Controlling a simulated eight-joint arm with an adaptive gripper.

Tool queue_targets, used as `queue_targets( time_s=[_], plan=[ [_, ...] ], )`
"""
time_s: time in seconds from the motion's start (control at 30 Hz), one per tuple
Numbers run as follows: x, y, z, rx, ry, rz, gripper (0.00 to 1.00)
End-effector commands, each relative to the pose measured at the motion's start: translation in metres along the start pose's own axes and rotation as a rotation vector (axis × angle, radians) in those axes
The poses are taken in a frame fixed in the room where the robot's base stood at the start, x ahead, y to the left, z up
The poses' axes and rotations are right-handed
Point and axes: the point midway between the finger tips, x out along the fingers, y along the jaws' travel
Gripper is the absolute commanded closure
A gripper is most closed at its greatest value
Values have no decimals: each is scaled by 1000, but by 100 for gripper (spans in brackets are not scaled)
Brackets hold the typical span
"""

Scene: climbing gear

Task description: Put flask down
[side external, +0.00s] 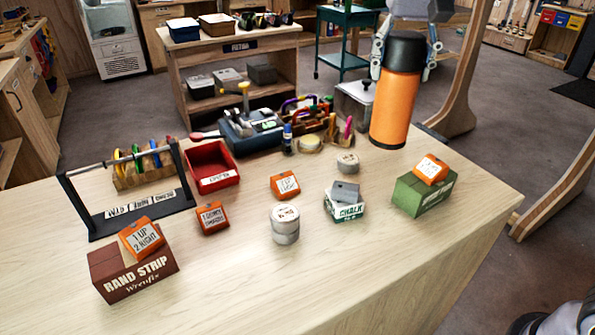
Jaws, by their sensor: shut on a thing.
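The flask (394,105) is a tall orange cylinder with a black cap, upright at the back right of the wooden table (400,265). My gripper (404,48) is shut on the flask at its top, with a finger showing on each side of the black cap. The flask's base appears at or very near the tabletop; I cannot tell whether it touches.
A green box (424,196) with an orange block on it stands in front of the flask. A grey-lidded chalk box (345,205), a small tin (347,163) and a tool caddy (310,118) are to its left. The right front tabletop is clear.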

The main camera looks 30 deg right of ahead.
Motion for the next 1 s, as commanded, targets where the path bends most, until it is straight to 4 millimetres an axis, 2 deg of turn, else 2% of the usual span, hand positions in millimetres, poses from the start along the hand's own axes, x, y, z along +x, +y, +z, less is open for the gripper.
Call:
queue_targets(
  time_s=[0.03,0.2,0.3,0.43,0.7,1.0],
  plan=[
    [-2,-21,11,-55,0,-8,99],
    [-6,-78,49,-212,0,-32,99],
    [-9,-107,74,-298,0,-45,99],
    [-12,-135,103,-388,0,-59,99],
    [-17,-171,149,-515,0,-79,99],
    [18,-169,151,-507,0,-77,99]
  ],
)
